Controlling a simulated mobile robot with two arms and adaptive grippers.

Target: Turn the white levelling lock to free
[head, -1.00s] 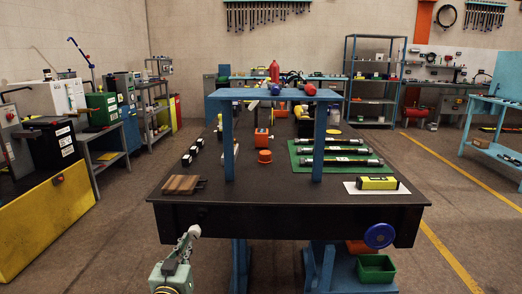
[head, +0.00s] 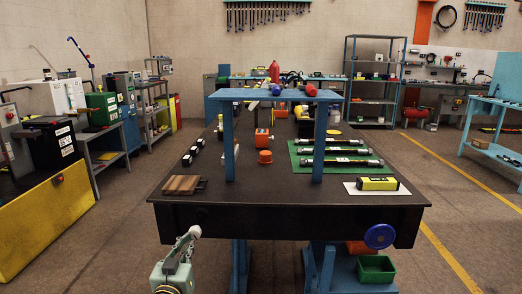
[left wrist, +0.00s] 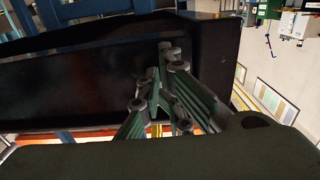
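My left gripper (head: 190,237) is at the front left of the black workbench (head: 300,217), below the bench top and close to its front panel. In the left wrist view the gripper's green-grey fingers (left wrist: 163,75) come together at their tips, with nothing seen between them, in front of the dark panel (left wrist: 90,85). A pale rounded piece shows at the arm's upper end in the head view; I cannot tell whether it is the white levelling lock or part of my gripper. No other white lock is clear. My right gripper is not in view.
A blue handwheel (head: 379,236) sits at the bench's front right, above a green bin (head: 376,268). A wooden block (head: 183,184) lies near the front left edge above my arm. A blue shelf frame (head: 275,95) stands on the bench.

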